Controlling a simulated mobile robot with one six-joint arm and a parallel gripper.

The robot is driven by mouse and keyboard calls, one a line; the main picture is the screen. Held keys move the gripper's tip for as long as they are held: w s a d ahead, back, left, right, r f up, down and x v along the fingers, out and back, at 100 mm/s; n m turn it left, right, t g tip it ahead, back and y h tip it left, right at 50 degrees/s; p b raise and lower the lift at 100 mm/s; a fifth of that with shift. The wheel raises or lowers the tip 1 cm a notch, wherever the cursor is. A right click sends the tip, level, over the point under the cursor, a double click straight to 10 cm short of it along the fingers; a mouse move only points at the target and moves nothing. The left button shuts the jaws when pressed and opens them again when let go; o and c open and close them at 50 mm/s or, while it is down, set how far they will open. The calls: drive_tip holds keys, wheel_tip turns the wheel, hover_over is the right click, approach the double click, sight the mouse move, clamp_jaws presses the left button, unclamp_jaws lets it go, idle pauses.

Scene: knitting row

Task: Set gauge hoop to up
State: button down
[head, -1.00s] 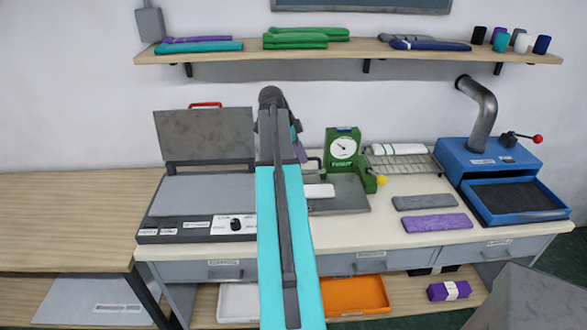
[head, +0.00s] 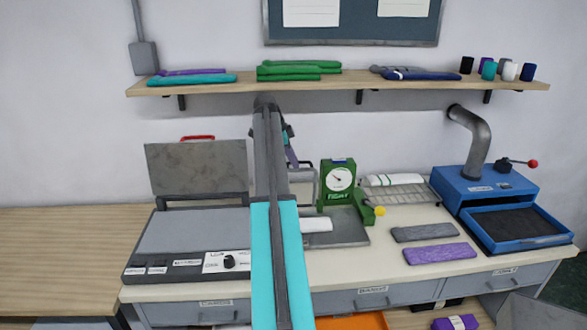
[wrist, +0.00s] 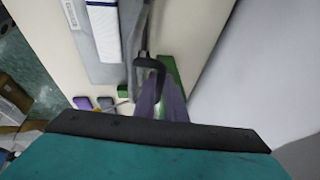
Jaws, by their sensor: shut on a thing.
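The green gauge (head: 338,184) with a round white dial stands at the back of the counter. Its grey hoop (head: 316,185) is tilted up at the gauge's left, above a grey plate (head: 350,232) bearing a white folded swatch (head: 317,225). My gripper (head: 292,160) is at the hoop's upper left, partly hidden by my arm. In the wrist view, my purple-grey fingers (wrist: 161,98) are shut at the hoop's dark bar (wrist: 149,64). The white swatch (wrist: 105,30) lies beside the hoop there. The exact grip is small and hard to see.
A grey press with an open lid (head: 196,168) stands left. Grey and purple swatches (head: 440,253) lie right of the gauge. A yellow knob (head: 380,211) sticks out from the gauge's base. A blue machine (head: 500,190) stands far right. A shelf (head: 350,85) runs above.

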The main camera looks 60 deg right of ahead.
drive_tip(key=shift+w+d+f+b, duration=0.2)
drive_tip(key=shift+w+d+f, duration=0.1)
drive_tip(key=shift+w+d, duration=0.2)
drive_tip(key=shift+w+d+f+b, duration=0.15)
drive_tip(key=shift+w+d+f, duration=0.15)
drive_tip(key=shift+d, duration=0.2)
drive_tip(key=c, duration=1.8)
unclamp_jaws()
drive_tip(key=shift+w+d, duration=0.1)
drive_tip(key=shift+r, duration=0.2)
drive_tip(key=shift+r, duration=0.1)
drive_tip(key=b+v, duration=0.2)
drive_tip(key=v, duration=0.5)
drive_tip(key=shift+r, duration=0.15)
